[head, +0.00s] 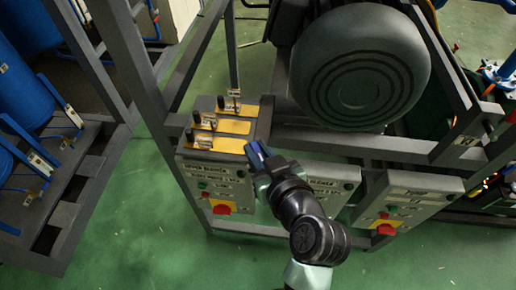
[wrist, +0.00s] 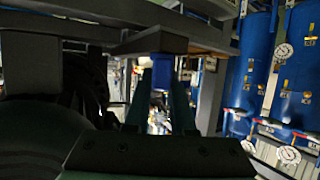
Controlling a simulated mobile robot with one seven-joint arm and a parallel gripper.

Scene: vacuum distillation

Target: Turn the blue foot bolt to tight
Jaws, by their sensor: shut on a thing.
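My gripper (head: 256,152) reaches forward beside the right edge of a grey control box in the head view. In the wrist view its two dark fingers (wrist: 160,98) are shut on a small blue piece, which I take to be the blue foot bolt (wrist: 160,72). The bolt sits between the fingertips, just under the end of a dark grey beam (wrist: 160,42).
The control box with yellow plates (head: 232,127) and black knobs stands close left of my gripper. A large dark round motor housing (head: 360,68) is beyond. More switch panels (head: 407,195) are at right. Blue tanks (head: 25,85) stand far left. Green floor (head: 130,215) is clear at lower left.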

